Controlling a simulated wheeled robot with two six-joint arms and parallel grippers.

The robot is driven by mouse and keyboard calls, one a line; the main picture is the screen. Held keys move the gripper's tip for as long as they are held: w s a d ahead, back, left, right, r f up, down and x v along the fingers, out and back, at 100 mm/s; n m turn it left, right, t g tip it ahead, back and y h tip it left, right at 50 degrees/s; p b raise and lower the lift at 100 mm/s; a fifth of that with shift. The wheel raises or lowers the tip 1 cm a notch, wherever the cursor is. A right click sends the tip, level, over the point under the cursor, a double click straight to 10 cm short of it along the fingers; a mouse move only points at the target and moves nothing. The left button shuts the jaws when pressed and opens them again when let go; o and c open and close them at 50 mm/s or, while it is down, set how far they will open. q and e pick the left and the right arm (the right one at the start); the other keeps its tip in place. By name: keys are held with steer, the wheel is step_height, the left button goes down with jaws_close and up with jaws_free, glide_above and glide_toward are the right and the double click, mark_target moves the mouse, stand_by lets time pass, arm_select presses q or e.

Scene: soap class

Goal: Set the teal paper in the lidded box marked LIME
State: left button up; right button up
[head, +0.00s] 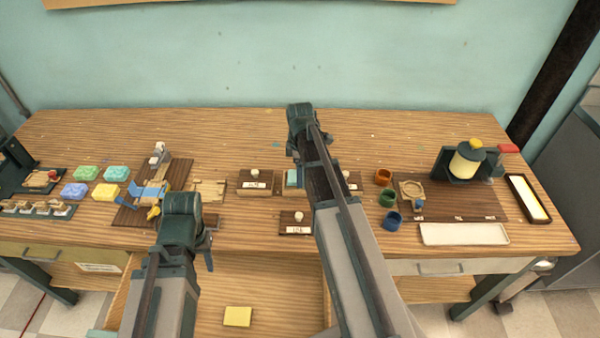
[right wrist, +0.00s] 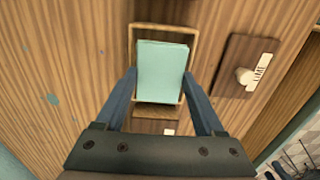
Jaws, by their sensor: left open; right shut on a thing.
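The teal paper (right wrist: 161,72) is a flat pale-teal piece between the fingers of my right gripper (right wrist: 160,78), which is shut on it. The paper is over an open wooden-rimmed box (right wrist: 137,40); I cannot tell whether it touches the bottom. In the head view part of the paper (head: 291,178) shows beside my right arm. A dark lid (right wrist: 236,64) with a pale knob lies beside the box; its label seems to read LIME. It also shows in the head view (head: 284,230), on the front side. My left gripper (head: 182,215) is open and empty at the front left.
A closed lidded box (head: 254,190) stands left of the open one, and another knobbed lid (head: 351,184) shows right of my arm. Coloured soaps (head: 87,172) lie at left. Small cups (head: 388,198) and a white tray (head: 463,233) are at right. An open drawer holds a yellow block (head: 237,316).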

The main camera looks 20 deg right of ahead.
steer(key=shift+f, duration=0.25)
stand_by(0.4)
steer(key=o, duration=1.3)
steer(key=shift+r+p, duration=2.9)
steer(key=shift+r, duration=0.15)
